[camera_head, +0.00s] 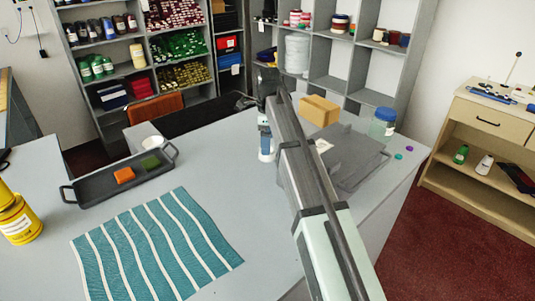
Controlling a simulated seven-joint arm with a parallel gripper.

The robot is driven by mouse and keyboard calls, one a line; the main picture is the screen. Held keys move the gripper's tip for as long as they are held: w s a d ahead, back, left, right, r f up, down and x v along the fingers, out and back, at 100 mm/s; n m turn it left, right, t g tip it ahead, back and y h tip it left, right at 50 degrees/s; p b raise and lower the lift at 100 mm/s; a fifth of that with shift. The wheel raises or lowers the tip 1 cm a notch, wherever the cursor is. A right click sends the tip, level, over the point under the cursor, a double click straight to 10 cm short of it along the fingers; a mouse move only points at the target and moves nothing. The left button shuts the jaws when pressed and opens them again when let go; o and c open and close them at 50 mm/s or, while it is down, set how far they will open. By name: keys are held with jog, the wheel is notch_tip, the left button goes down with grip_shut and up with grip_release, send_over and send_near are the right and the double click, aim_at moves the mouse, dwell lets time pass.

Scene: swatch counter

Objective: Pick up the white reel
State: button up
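A white round piece (144,131), which looks like the white reel, is at the back of the dark tray (88,190) on the left part of the counter. An orange block (124,175) and a green block (151,162) lie in the same tray. My arm reaches in from the lower right, and my gripper (267,157) hangs low at its far end, over the middle of the counter. It is well to the right of the tray and apart from the white piece. It is small and partly hidden by my arm, so its opening and anything between its fingers cannot be made out.
A teal striped cloth (158,245) lies in front of the tray. Yellow cans (17,220) stand at the left edge. A cardboard box (319,111), a grey flat case (350,158) and a blue-lidded jar (382,124) are on the right. Bare counter lies between tray and gripper.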

jog(key=shift+a+f, duration=0.1)
jog(key=shift+f, duration=1.7)
jog(key=c, duration=1.1)
jog(key=shift+r, duration=0.1)
